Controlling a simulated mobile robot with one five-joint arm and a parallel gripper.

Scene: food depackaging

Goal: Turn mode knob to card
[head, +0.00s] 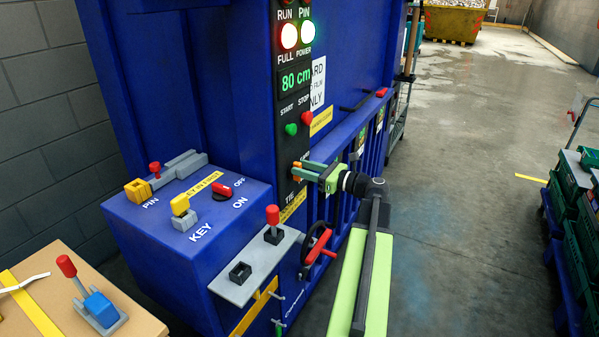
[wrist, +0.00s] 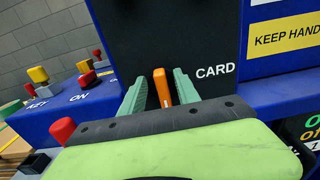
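The mode knob is an orange bar (wrist: 162,88) on the black panel, nearly upright in the wrist view with a slight tilt. The white word CARD (wrist: 215,72) is to its right. In the head view, the orange knob (head: 297,178) is low on the panel, partly hidden by my gripper. My gripper (head: 309,170) is at the panel, its green fingers on either side of the knob. In the wrist view, my gripper (wrist: 161,90) has one finger left and one right of the knob, with narrow gaps; it looks open around it.
Above are green start (head: 291,129) and red stop (head: 307,118) buttons and a display (head: 295,80). A blue box (head: 160,225) with pin and key stands left. A red handwheel (head: 318,246) and a red-topped lever (head: 273,216) are below. Open floor lies right.

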